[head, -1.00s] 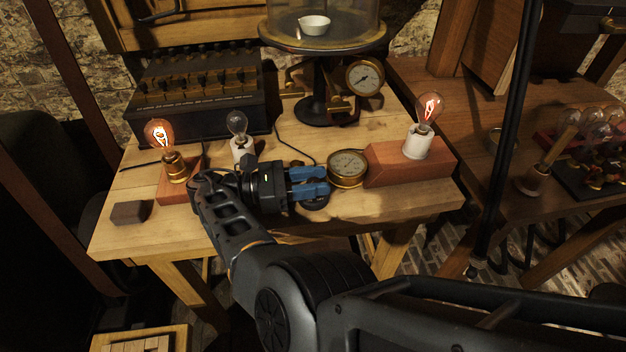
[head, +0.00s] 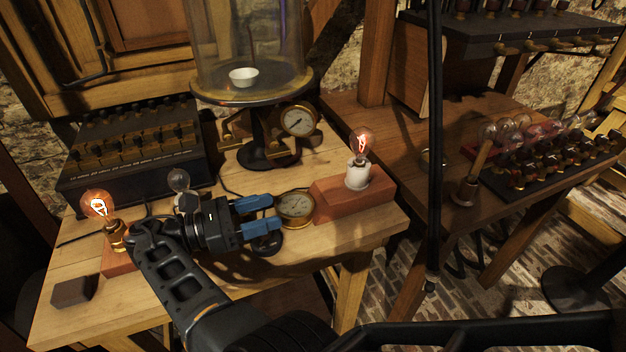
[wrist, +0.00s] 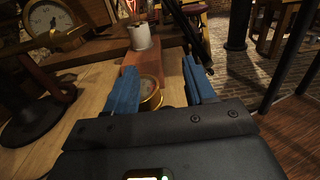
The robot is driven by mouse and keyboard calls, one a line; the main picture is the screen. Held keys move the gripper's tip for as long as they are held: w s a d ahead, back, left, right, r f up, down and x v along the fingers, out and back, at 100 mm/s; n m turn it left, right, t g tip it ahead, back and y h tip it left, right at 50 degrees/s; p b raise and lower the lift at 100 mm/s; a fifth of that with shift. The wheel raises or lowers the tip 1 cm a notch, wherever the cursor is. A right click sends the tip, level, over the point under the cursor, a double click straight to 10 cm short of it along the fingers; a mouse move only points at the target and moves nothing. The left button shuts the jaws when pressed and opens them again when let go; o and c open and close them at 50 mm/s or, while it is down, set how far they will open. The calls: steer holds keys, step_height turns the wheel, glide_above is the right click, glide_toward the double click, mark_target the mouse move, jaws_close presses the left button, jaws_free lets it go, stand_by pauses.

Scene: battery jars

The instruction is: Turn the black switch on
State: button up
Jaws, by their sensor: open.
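My gripper (head: 270,214) is open and empty, its two blue fingers pointing right over the wooden table, just left of a round brass gauge (head: 296,208). A low round black piece (head: 269,244) shows partly below the fingers; it may be the black switch, but my gripper hides much of it and I cannot tell its setting. In the wrist view my gripper (wrist: 161,88) has its fingers apart, with the brass gauge (wrist: 150,92) seen between them. No other switch can be made out clearly.
A lit bulb (head: 362,143) stands on a red-brown block at right; another lit bulb (head: 99,206) is at left, and an unlit bulb (head: 178,181) behind my wrist. A glass-domed stand (head: 262,150) is behind. A dark block (head: 74,291) lies front left. The table's front edge is close.

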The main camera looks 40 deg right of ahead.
steer(key=s+d+r+p, duration=0.2)
steer(key=s+d+r, duration=0.4)
steer(key=d, duration=0.4)
steer(key=shift+r+p, duration=0.25)
steer(key=shift+p, duration=0.15)
